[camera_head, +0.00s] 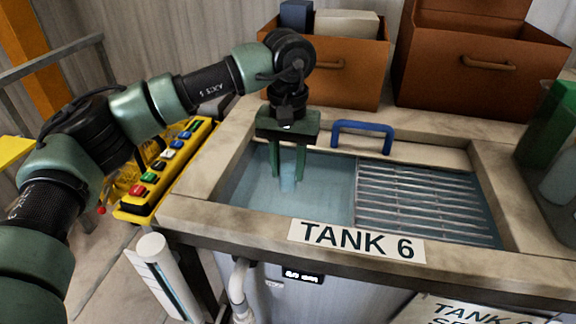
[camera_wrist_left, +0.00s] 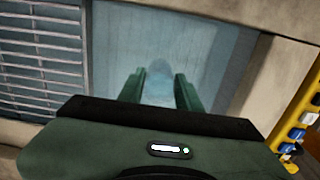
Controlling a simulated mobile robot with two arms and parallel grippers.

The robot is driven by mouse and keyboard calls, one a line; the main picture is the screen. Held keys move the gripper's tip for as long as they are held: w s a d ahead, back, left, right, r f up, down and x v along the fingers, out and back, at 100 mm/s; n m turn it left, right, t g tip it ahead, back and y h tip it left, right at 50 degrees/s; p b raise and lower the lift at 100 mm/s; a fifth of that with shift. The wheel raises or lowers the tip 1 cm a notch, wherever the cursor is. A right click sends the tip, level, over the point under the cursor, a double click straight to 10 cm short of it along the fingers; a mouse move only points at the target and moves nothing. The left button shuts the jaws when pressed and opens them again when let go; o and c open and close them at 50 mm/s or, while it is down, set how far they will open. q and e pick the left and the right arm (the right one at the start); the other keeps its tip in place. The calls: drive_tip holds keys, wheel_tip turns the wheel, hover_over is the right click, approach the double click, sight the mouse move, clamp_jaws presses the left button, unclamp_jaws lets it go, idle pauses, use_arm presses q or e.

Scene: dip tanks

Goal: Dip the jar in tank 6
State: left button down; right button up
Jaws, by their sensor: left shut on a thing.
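Tank 6 (camera_head: 190,206) is a stone-rimmed basin of bluish liquid with a "TANK 6" label on its front rim. My left gripper (camera_head: 288,180) points down over the open, left part of the tank. Its two green fingers are shut on the jar (camera_head: 288,184), a pale, translucent thing between the fingertips. In the left wrist view the jar (camera_wrist_left: 158,88) shows faintly between the fingers and looks blurred, at or under the liquid. How deep it sits is hard to tell. My right gripper is not in view.
A slatted metal rack (camera_head: 425,200) covers the tank's right part. A blue handle (camera_head: 362,127) stands at the back rim. A yellow button panel (camera_head: 165,165) is on the left. Orange boxes (camera_head: 480,75) stand behind, and a green container (camera_head: 550,135) is at the right.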

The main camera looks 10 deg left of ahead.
use_arm(q)
wheel_tip(320, 180, up, 10)
drive_tip(key=p, duration=0.6)
idle(0.6)
